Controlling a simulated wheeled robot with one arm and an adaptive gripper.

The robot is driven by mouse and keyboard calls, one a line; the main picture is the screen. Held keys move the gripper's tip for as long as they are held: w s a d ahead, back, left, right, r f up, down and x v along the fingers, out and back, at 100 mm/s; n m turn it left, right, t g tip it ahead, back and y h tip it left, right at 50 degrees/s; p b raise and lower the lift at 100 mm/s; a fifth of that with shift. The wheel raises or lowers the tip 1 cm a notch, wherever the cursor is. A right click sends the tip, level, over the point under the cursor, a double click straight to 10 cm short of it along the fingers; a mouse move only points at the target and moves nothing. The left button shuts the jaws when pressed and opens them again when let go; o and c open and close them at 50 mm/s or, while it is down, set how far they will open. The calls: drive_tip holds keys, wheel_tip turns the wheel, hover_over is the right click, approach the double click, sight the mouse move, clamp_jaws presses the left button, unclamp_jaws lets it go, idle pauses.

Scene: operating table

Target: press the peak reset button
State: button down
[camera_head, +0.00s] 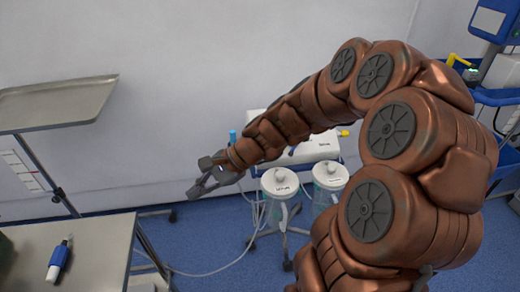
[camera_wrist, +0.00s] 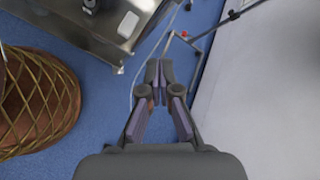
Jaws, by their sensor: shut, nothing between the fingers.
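No peak reset button can be made out in either view. My gripper (camera_head: 194,191) is shut and empty, in mid-air between the metal table and the suction canisters in the head view. Its fingertips meet over the blue floor in the wrist view (camera_wrist: 158,69). A white unit (camera_head: 318,147) stands near the wall, partly hidden behind my arm. A small blue and white handheld device (camera_head: 59,260) lies on the metal table at lower left, apart from my gripper. Any button on either is too small to tell.
Two clear canisters with white lids (camera_head: 279,182) (camera_head: 330,174) stand on a wheeled stand right of my gripper. A metal tray (camera_head: 57,103) stands at left above the metal table (camera_head: 100,245). Blue equipment (camera_head: 497,20) is at far right. Some blue floor (camera_head: 205,235) is clear.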

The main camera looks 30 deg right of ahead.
drive_tip(key=w+d+m+t, duration=0.5)
drive_tip(key=w+d+m, duration=0.4)
drive_tip(key=d, duration=0.3)
drive_tip(key=d+f+m+t+h, duration=0.2)
drive_tip(key=d+m, duration=0.2)
drive_tip(key=d, duration=0.3)
drive_tip(key=w+d+f+m+t+h+p, duration=0.1)
drive_tip(key=d+f+m+h, duration=0.1)
drive_tip(key=d+m, duration=0.3)
drive_tip(key=d, duration=0.3)
drive_tip(key=shift+w+d+f+t, duration=0.2)
drive_tip(key=shift+w+d+t, duration=0.1)
drive_tip(key=shift+t, duration=0.1)
drive_tip(key=w+d+f+b, duration=0.1)
drive_tip(key=w+f+b, duration=0.2)
drive_tip(key=f, duration=0.4)
drive_tip(key=shift+w+d, duration=0.35)
drive_tip(key=shift+w, duration=0.5)
drive_tip(key=shift+f, duration=0.1)
drive_tip(key=shift+w+d+f, duration=0.15)
drive_tip(key=shift+w+f, duration=0.1)
drive_tip(key=shift+f, duration=0.05)
